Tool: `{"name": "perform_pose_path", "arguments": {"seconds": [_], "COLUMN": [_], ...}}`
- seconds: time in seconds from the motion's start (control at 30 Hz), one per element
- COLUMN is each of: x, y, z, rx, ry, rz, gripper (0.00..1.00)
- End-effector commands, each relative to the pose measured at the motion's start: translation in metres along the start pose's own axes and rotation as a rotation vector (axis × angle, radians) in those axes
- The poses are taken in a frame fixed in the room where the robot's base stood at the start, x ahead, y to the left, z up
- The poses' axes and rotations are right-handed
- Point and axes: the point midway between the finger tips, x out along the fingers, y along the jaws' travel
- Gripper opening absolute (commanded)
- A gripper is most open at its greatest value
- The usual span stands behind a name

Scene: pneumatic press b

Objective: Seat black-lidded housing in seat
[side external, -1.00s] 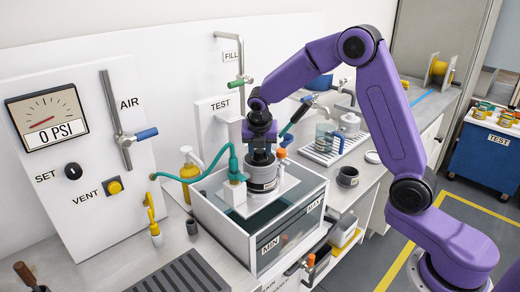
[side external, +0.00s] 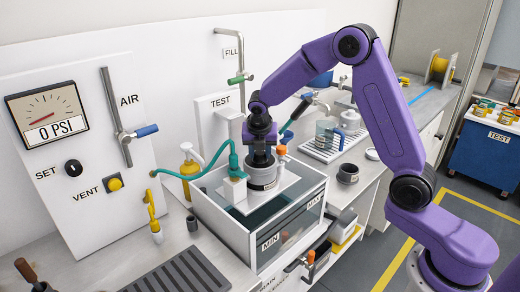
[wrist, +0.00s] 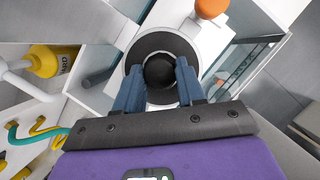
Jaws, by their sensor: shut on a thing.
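The black-lidded housing (side external: 262,178) is a grey cylinder with a dark top, upright on the white platform over the tank. My gripper (side external: 261,152) is above it. In the wrist view the blue fingers of my gripper (wrist: 160,85) are shut on the round black knob (wrist: 160,71) at the middle of the housing's lid (wrist: 142,50). The seat (side external: 250,199) is the white platform around the housing's base; the contact between base and seat is hidden, so I cannot tell if it is fully down.
The clear-walled tank (side external: 290,233) surrounds the platform. A teal hose (side external: 190,178) joins a fitting left of the housing. An orange knob (wrist: 211,8) stands close beside the housing. A yellow bottle (side external: 190,160) is behind left. A dark cup (side external: 348,173) stands right of the tank.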

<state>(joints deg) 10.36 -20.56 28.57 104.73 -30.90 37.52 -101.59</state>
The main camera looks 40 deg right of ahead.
Motion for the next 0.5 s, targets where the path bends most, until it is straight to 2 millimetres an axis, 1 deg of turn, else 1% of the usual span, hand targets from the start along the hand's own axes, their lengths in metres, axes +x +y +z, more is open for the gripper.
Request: {"name": "perform_pose_path", "arguments": {"seconds": [0.17, 0.2, 0.27, 0.5], "x": [0.0022, 0.0021, 0.0021, 0.0033], "y": [0.0004, 0.0004, 0.0004, -0.0006], "z": [-0.0006, -0.0005, -0.0006, -0.0019], "rx": [0.001, 0.001, 0.001, 0.000], "ry": [-0.002, -0.002, -0.001, 0.002], "rz": [0.002, 0.002, 0.002, -0.002], "gripper": [0.00, 0.48, 0.68, 0.68]}}
